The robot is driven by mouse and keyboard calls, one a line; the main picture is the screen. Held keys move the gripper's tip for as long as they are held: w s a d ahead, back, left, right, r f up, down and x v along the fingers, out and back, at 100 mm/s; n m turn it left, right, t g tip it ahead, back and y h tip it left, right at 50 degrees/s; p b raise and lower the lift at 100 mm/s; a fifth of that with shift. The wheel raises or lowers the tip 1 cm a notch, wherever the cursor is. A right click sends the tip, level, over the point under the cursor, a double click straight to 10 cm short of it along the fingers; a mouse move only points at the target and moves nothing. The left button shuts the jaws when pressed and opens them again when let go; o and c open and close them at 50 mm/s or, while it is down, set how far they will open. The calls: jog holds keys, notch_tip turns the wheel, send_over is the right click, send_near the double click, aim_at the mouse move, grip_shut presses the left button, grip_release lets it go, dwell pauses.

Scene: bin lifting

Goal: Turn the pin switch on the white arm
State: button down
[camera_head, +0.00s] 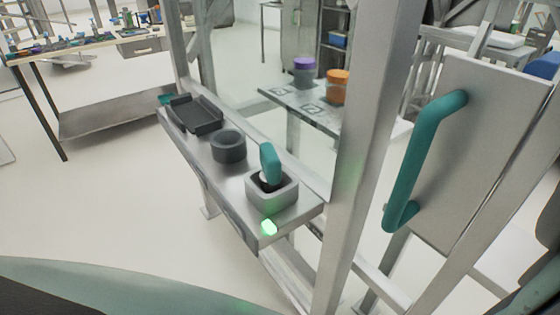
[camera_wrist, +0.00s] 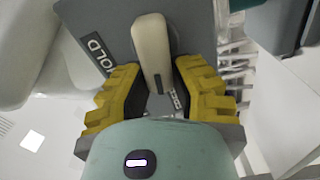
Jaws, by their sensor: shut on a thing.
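In the wrist view, the pin switch (camera_wrist: 152,48) is a pale beige lever with a rounded end, set on a dark grey plate (camera_wrist: 118,45) with printed letters that seem to end in "OLD". My gripper (camera_wrist: 157,75) has two ribbed yellow fingers, one on each side of the lever's lower part, and is shut on it. The exact contact is partly hidden by the fingers and the teal gripper body. Neither the switch nor my gripper can be made out in the head view.
In the head view, a metal ledge (camera_head: 222,177) carries a black tray (camera_head: 195,113), a dark round cup (camera_head: 228,147) and a teal knob (camera_head: 270,164) in a square socket. A panel with a teal handle (camera_head: 428,150) stands right.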

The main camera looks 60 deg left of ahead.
jog(key=shift+f+n+b, duration=0.3)
jog(key=shift+n+b, duration=0.45)
jog(key=shift+n, duration=0.25)
jog(key=c, duration=0.8)
grip_release()
jog(key=shift+r, duration=0.1)
jog(key=shift+s+d, duration=0.2)
jog(key=shift+s, duration=5.8)
